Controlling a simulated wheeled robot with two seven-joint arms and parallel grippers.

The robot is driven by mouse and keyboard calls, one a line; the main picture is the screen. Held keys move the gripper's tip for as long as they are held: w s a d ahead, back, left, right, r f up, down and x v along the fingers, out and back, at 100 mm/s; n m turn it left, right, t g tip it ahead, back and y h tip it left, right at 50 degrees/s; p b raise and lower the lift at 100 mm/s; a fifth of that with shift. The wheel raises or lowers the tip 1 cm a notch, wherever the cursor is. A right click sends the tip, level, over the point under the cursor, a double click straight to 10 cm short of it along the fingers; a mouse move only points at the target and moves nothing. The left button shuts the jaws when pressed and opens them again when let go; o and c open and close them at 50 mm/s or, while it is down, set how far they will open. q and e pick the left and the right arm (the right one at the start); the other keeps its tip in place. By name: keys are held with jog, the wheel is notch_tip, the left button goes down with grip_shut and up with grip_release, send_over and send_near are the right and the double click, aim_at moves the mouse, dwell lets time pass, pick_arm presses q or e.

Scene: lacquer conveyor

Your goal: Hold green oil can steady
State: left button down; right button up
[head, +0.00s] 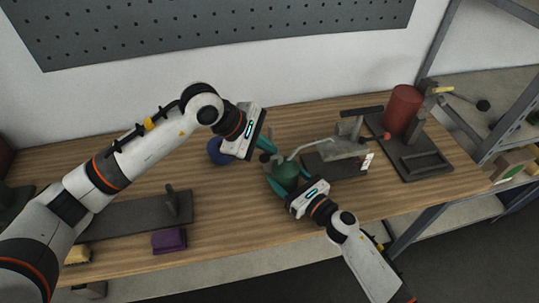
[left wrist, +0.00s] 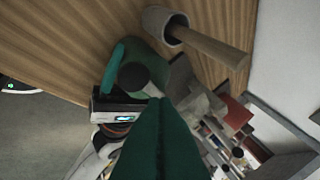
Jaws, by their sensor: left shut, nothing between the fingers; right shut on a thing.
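The green oil can (head: 287,172) stands on the wooden bench in the head view, with a thin pale spout running up to the right. In the left wrist view the can (left wrist: 148,58) shows its green body and a dark round part. My right gripper (head: 286,184) is shut on the can from the front, with its teal fingers at the can's sides partly hidden. My left gripper (head: 266,142) is shut and empty, above and behind the can. Its closed teal fingers (left wrist: 160,108) fill the lower middle of the left wrist view.
A blue round object (head: 219,151) sits left of the can. A dark plate (head: 335,162) and a stand with a red cylinder (head: 404,110) lie to the right. A purple block (head: 169,241) is at the front left. A grey cup with a wooden handle (left wrist: 215,44) shows in the wrist view.

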aim_at(270, 158)
dwell(0.6)
pick_arm(q)
jog(key=shift+f, duration=0.4)
jog(key=shift+a+f, duration=0.15)
jog(key=shift+f, duration=0.6)
dwell(0.6)
jog(key=shift+r, duration=1.2)
jog(key=shift+w+d+r, duration=0.1)
jog(key=shift+d+r, duration=0.15)
jog(key=shift+r, duration=1)
jog(key=shift+d+r, duration=0.25)
jog(key=shift+r, duration=1)
dwell(0.4)
